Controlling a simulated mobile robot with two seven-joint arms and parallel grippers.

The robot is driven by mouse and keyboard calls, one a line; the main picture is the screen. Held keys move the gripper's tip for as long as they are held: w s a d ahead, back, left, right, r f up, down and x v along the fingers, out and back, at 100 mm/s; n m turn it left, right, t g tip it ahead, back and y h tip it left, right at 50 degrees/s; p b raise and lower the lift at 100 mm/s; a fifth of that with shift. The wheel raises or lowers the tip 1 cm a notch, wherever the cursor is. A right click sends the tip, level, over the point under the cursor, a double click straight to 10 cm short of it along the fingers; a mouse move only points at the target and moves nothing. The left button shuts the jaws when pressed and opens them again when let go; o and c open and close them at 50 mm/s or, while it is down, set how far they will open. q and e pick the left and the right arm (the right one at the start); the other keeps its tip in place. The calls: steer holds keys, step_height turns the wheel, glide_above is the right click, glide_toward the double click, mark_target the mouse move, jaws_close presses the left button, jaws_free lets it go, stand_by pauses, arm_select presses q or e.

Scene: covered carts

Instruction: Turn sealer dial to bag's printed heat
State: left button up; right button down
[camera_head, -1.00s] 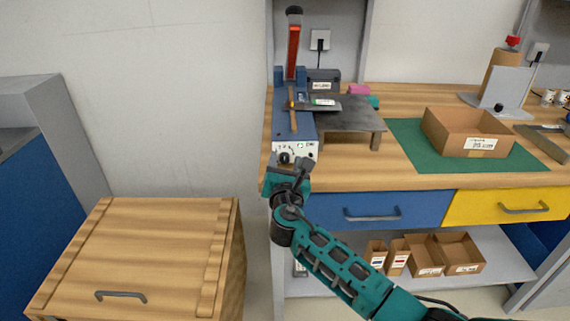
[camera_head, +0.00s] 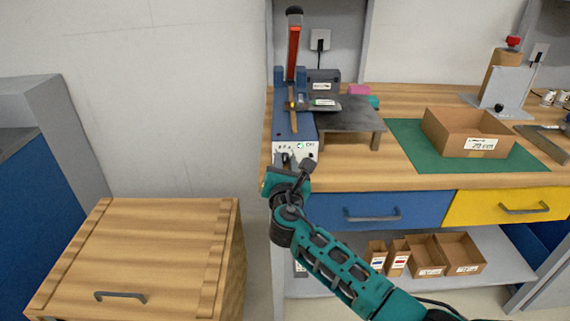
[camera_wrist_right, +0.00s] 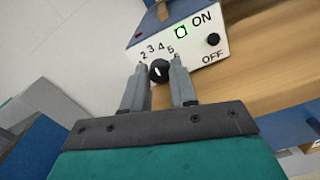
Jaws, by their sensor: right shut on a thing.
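The blue heat sealer (camera_head: 303,133) stands at the left end of the bench, its white front panel (camera_head: 307,150) facing me. In the right wrist view the panel (camera_wrist_right: 190,50) shows the numbers 2 to 5, ON and OFF, a green light and a black knob beside them. The black dial (camera_wrist_right: 159,71) has a white mark; its exact setting is unclear. My right gripper (camera_wrist_right: 159,68) is shut on the dial, one finger on each side. It also shows in the head view (camera_head: 292,163). A dark flat piece with a white label (camera_head: 324,102) lies at the sealer; its print is too small to read. My left gripper is out of view.
A dark stand (camera_head: 350,124) adjoins the sealer. A cardboard box (camera_head: 468,134) sits on a green mat (camera_head: 405,140) to the right. Drawers run below the bench top. A wooden cart (camera_head: 140,255) stands at the lower left.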

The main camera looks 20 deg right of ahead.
steer(key=shift+f+m+b, duration=0.15)
steer(key=shift+m+b, duration=0.3)
steer(key=shift+m, duration=0.45)
steer(key=m+b, duration=0.1)
steer(key=m, duration=0.2)
steer(key=shift+b, duration=0.35)
steer(key=shift+m+b, duration=0.5)
steer(key=shift+m, duration=0.6)
steer(key=m+b, duration=0.1)
steer(key=m, duration=0.2)
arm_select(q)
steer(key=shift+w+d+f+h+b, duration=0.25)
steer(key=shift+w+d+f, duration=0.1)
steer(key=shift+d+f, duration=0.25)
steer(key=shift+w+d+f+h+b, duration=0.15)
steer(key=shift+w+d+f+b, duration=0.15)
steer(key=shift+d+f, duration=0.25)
arm_select(e)
steer(key=shift+m, duration=0.7)
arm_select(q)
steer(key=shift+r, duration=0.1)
arm_select(e)
steer(key=c, duration=0.9)
jaws_free()
